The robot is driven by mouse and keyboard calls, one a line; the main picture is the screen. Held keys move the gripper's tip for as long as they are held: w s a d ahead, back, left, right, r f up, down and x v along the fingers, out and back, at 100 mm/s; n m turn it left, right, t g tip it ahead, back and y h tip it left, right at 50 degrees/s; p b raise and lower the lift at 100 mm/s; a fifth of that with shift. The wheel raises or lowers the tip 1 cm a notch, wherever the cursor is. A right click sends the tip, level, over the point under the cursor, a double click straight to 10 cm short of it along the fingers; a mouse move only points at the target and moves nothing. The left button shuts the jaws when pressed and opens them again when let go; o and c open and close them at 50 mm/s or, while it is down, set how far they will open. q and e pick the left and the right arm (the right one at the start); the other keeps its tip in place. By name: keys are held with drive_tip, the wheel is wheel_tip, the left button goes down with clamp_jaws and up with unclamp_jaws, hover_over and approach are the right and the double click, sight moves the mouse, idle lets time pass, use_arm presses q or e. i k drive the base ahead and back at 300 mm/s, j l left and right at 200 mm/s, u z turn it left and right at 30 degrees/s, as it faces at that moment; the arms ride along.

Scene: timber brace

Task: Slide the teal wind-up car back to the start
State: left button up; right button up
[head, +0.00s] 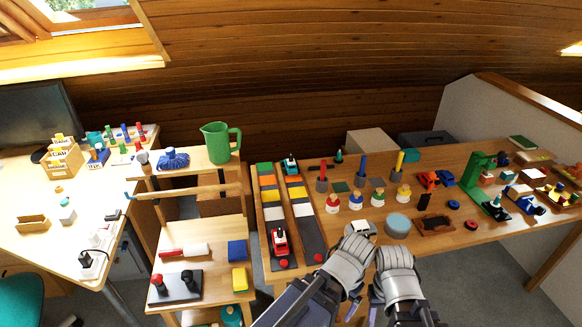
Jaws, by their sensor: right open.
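The teal wind-up car (291,163) is small and sits at the far end of the right-hand lane of the two-lane track (310,236). The lanes carry green, orange, yellow, white and grey bands and end in dark grey with red discs at the near end. My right gripper (394,249) is open over the table's front edge, to the right of the track's near end and well away from the car. My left gripper (357,243) is beside it; I cannot tell its jaws. Neither gripper touches the car.
A red car (280,239) stands near the near end of the left-hand lane. A light-blue round block (397,225) and a small white object (361,228) lie just beyond my grippers. Several peg toys stand behind. A green jug (220,142) stands left of the track.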

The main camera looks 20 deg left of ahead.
sight(291, 167)
drive_tip(key=i+l, duration=0.15)
drive_tip(key=i, duration=0.3)
drive_tip(key=i+l, duration=0.15)
drive_tip(key=i, duration=0.3)
